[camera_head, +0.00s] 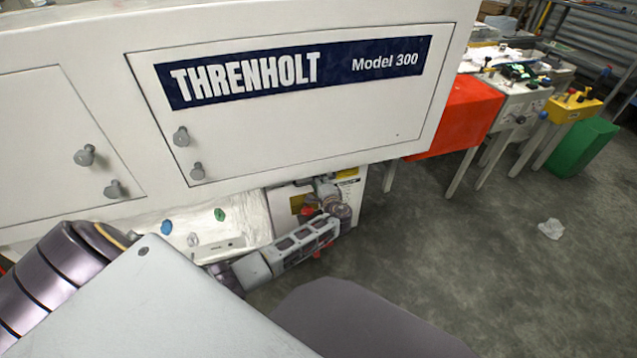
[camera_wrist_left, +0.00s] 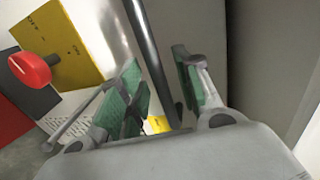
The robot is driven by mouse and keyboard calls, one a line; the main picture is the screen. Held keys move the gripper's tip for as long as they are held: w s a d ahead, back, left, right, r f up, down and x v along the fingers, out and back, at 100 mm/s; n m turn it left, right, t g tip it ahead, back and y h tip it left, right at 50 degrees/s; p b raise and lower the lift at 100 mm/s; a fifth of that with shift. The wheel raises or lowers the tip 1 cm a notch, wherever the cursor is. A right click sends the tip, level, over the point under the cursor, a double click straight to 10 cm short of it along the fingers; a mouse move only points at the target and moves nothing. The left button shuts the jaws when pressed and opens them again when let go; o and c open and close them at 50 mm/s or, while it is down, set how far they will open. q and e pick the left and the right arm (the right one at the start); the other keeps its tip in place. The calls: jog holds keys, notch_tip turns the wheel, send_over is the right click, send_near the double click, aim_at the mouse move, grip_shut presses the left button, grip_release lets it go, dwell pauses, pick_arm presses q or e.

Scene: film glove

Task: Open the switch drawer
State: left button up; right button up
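In the head view a white front with yellow labels (camera_head: 349,174) and small red parts sits low under the large white machine (camera_head: 300,110); it may be the switch drawer. My left gripper (camera_head: 325,186) is at this front, its fingers small and partly hidden. In the left wrist view my left gripper (camera_wrist_left: 158,90) has its green-padded fingers apart, on either side of a dark bar (camera_wrist_left: 150,50), likely a handle. Gaps show beside the bar. A red knob (camera_wrist_left: 29,70) on a yellow plate (camera_wrist_left: 68,45) is at the left. My right gripper is not in view.
Closed machine doors with grey knobs (camera_head: 181,137) overhang the arm. A white tray (camera_head: 238,243) with coloured pieces lies left of the gripper. A red box (camera_head: 465,117) and cluttered benches stand right. The grey floor (camera_head: 480,250) is mostly clear, with a crumpled white scrap (camera_head: 551,229).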

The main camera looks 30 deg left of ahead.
pick_arm(q)
jog(key=shift+c, duration=0.8)
grip_shut()
jog(key=shift+f, duration=0.1)
